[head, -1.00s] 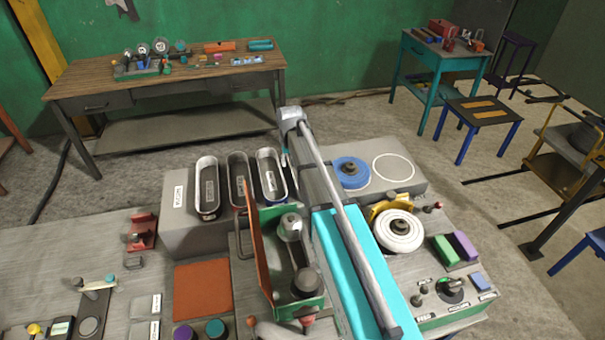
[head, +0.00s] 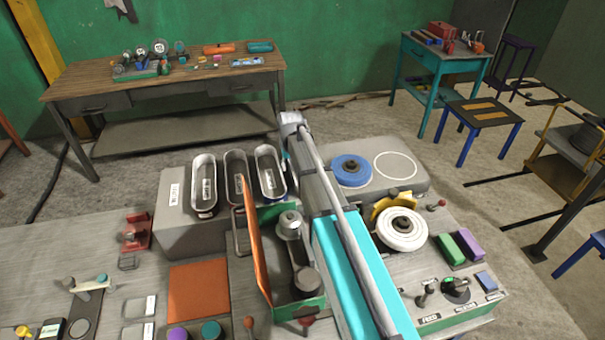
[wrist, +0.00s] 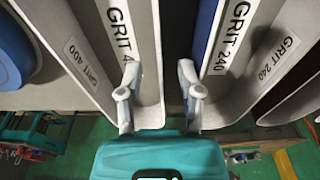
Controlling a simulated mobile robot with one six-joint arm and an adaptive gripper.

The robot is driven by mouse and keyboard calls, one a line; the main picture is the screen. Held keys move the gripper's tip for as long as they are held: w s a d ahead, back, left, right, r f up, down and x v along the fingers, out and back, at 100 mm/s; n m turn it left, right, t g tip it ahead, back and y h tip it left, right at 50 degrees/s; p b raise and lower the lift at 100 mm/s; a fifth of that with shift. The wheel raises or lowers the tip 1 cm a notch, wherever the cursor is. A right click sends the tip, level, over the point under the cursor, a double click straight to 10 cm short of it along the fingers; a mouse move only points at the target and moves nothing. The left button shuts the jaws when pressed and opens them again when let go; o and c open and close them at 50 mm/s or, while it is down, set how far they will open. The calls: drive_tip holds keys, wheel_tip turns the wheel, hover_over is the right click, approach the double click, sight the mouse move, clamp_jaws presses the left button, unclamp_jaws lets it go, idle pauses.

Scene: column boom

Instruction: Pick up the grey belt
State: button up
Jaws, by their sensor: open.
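The grey belt (wrist: 149,40), marked GRIT 400, is an upright loop left of centre in the wrist view. In the head view my boom hides most of it. My gripper (wrist: 157,66) is open. Its fingers stand either side of the belt's right wall, the left one over the loop's inside and the right one in the gap beside the blue belt. Nothing is gripped; I cannot tell whether the fingers touch the wall. The blue belt (wrist: 204,35), marked GRIT 240, is close on the right.
In the head view, a red belt (head: 228,180) and another pale-rimmed belt (head: 193,190) stand left of the blue one. A blue wheel (head: 345,165) lies to the right. A tilted orange panel (head: 258,250) and a white wheel (head: 403,240) are nearer.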

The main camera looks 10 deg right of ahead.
drive_tip(key=shift+f, duration=0.5)
clamp_jaws()
idle(0.3)
